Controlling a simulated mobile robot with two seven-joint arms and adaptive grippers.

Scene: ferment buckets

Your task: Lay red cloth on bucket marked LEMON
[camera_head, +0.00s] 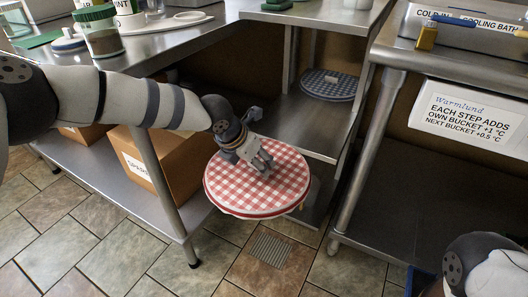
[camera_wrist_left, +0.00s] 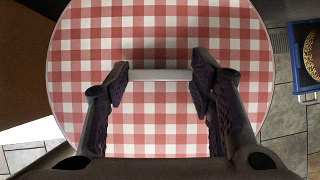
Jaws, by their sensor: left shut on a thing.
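The red cloth (camera_head: 285,190) is a round, flat red-and-white checked piece with a pale rim and a white bar handle (camera_wrist_left: 160,74) across its middle. My left gripper (camera_head: 262,165) is shut on that handle. It holds the cloth roughly level in the air in front of the left counter, above the floor. In the left wrist view the cloth (camera_wrist_left: 160,30) fills most of the picture between and beyond the fingers. A bucket with the word LEMON cannot be read in either view. My right gripper is out of view.
A blue checked round piece (camera_head: 328,85) lies on a shelf behind. Cardboard boxes (camera_head: 143,165) sit below.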

